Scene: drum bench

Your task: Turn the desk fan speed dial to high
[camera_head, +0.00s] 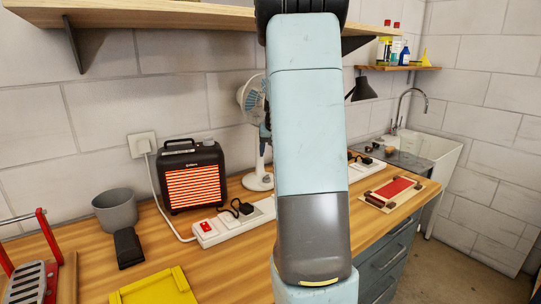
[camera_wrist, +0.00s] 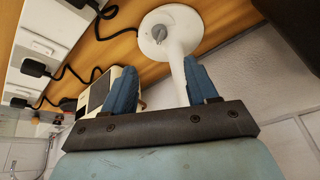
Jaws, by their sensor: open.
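The white desk fan (camera_head: 257,181) stands on the wooden bench near the wall in the head view, with its round head partly hidden behind my arm. In the wrist view its round base (camera_wrist: 180,15) and stem show, with the grey speed dial (camera_wrist: 158,33) on the base. The dial's pointer is too small to read. My gripper (camera_wrist: 160,75) is open, its two blue fingers apart. In the picture the dial lies above and between the fingertips, and they appear clear of it. The stem passes beside the right finger.
A glowing heater (camera_head: 194,174), a grey pot (camera_head: 115,210) and a white power strip (camera_head: 232,224) with plugs stand left of the fan. A yellow item (camera_head: 155,289) lies at the front. A shelf (camera_head: 150,15) overhangs the bench. Black cables (camera_wrist: 75,72) run near the fan.

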